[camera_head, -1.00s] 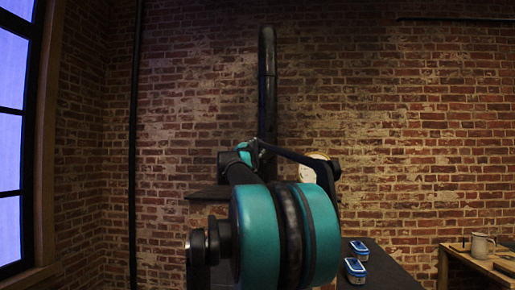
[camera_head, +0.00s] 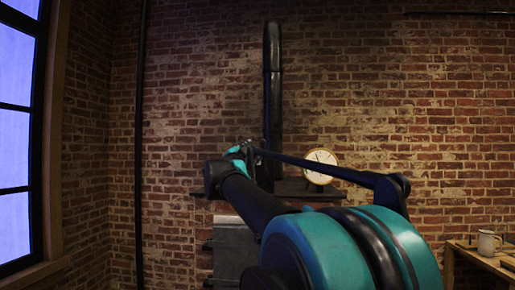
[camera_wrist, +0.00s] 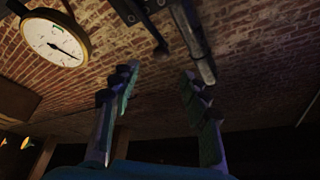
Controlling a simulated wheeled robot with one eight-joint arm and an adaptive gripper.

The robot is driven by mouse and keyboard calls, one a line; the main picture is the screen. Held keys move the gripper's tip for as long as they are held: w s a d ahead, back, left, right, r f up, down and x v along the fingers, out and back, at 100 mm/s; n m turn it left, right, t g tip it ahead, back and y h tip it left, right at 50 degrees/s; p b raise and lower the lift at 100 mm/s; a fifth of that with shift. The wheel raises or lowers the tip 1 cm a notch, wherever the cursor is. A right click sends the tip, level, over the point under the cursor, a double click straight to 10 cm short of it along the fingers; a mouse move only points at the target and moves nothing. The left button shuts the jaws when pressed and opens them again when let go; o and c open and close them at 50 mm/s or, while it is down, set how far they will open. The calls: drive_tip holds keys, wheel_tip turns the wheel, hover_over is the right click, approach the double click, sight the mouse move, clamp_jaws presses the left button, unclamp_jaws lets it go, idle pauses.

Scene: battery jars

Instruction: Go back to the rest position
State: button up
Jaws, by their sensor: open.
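My gripper (camera_wrist: 160,90) is open in the wrist view, with its two fingers apart and nothing between them. The wrist view looks at the brick wall and ceiling area, with a round clock (camera_wrist: 55,40) at the upper left. In the head view my teal and black arm fills the lower middle and reaches toward the wall. The gripper's fingers cannot be made out in the head view.
A dark shelf (camera_head: 292,187) on the brick wall carries the clock (camera_head: 320,166). A black pipe (camera_head: 272,80) rises behind my arm. A grey metal box (camera_head: 234,245) is at lower centre. A wooden table (camera_head: 476,256) with a mug (camera_head: 488,242) stands at right. A window (camera_head: 15,140) is at left.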

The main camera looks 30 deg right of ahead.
drive_tip(key=shift+s+a+f, duration=0.15)
drive_tip(key=shift+s+a, duration=0.25)
drive_tip(key=shift+a, duration=0.05)
drive_tip(key=w+a+f+n+t+y, duration=0.55)
drive_tip(key=a+f+n+y, duration=0.5)
drive_tip(key=a+f, duration=0.3)
drive_tip(key=s+a+f+n+g+y, duration=0.1)
drive_tip(key=a+f+n+g+y, duration=0.35)
drive_tip(key=f, duration=1.05)
drive_tip(key=s+a+f+n+g+y, duration=0.1)
drive_tip(key=s+a+f+g, duration=0.15)
drive_tip(key=s+f, duration=0.5)
drive_tip(key=s+a+f+n+g+y, duration=0.1)
drive_tip(key=s+f+g, duration=0.3)
drive_tip(key=f, duration=0.7)
drive_tip(key=s+a+f+n+g+y, duration=0.1)
drive_tip(key=s+a+f, duration=0.1)
drive_tip(key=s+f, duration=0.65)
drive_tip(key=s+d+f+g+h, duration=0.1)
drive_tip(key=s+d+f+g, duration=0.1)
drive_tip(key=s+f, duration=0.5)
drive_tip(key=shift+s+f+g+h, duration=0.4)
drive_tip(key=shift+f+g, duration=0.25)
drive_tip(key=shift+f, duration=0.15)
